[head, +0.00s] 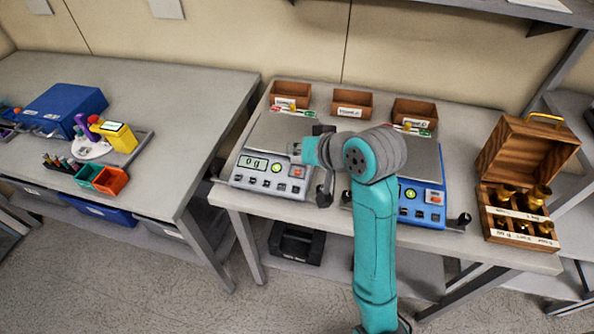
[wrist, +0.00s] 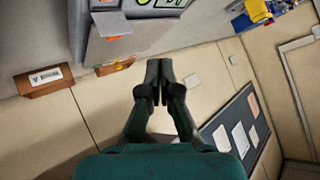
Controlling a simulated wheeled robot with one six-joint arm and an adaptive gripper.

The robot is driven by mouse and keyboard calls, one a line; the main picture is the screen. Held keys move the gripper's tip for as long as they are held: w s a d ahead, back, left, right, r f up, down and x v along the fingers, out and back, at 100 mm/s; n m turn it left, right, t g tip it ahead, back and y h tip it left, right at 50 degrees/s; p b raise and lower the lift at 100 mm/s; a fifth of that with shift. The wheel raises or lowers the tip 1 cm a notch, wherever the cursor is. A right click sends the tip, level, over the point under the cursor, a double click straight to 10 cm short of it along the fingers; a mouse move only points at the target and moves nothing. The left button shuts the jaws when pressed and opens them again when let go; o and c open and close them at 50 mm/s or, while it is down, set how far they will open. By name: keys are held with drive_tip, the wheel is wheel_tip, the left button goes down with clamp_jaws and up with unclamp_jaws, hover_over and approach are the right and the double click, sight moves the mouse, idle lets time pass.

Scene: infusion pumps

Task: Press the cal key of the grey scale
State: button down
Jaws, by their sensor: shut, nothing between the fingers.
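The grey scale (head: 262,195) stands on the middle table, its display (head: 253,163) reading "0 g". Its panel has a round green key (head: 277,168), an orange-red key (head: 297,172) and a row of small dark keys (head: 266,184); their lettering is too small to read. In the head view my wrist covers the scale's right side, and I cannot make out the fingertips.
A blue scale (head: 425,212) stands to the right, partly behind my arm. Three brown bins (head: 352,103) line the back. An open wooden weight box (head: 528,150) is at the right.

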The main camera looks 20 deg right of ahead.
sight(299, 178)
drive_tip(key=shift+w+d+f, duration=0.25)
drive_tip(key=shift+w+f, duration=0.05)
drive_tip(key=shift+f, duration=1.15)
drive_tip(key=shift+w+d+f, duration=0.2)
drive_tip(key=shift+w+f, duration=0.15)
drive_tip(key=shift+f, duration=1.05)
drive_tip(key=shift+w+d+f, duration=0.25)
drive_tip(key=shift+w+f, duration=0.05)
drive_tip(key=shift+f, duration=1.15)
drive_tip(key=shift+f, duration=0.35)
drive_tip(key=shift+w+d+f, duration=0.15)
drive_tip(key=shift+f, duration=0.25)
drive_tip(key=shift+r, duration=0.75)
